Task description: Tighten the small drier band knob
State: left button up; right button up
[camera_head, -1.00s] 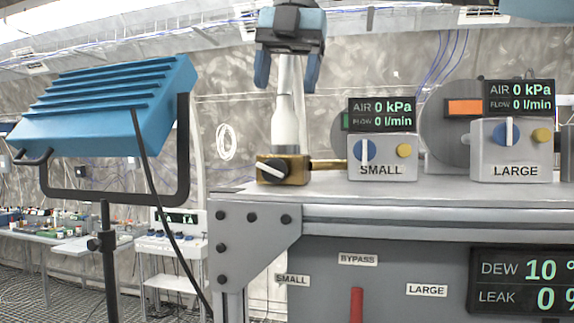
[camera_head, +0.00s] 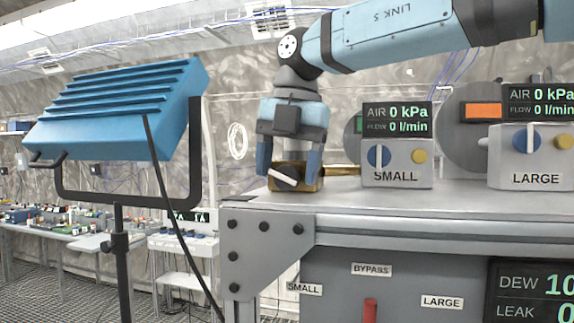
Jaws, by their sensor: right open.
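The SMALL box (camera_head: 397,177) stands on the bench, with a blue round knob (camera_head: 372,157) bearing a white upright bar and a yellow button (camera_head: 419,156). Left of it is a brass block (camera_head: 309,184) with a slanted white lever (camera_head: 284,176) and a brass pipe (camera_head: 342,170) towards the box. I cannot tell which part is the band knob. My right gripper (camera_head: 289,172) points down, open, its blue fingers on either side of the lever in the picture. The right finger partly hides the block. Contact cannot be told. My left gripper is not in view.
The LARGE box (camera_head: 528,165) stands farther right on the bench (camera_head: 440,205). Displays reading 0 kPa stand above both boxes. A blue lamp (camera_head: 115,110) on a black stand is at the left. A red handle (camera_head: 370,311) is below the BYPASS label.

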jog(key=shift+f, duration=0.35)
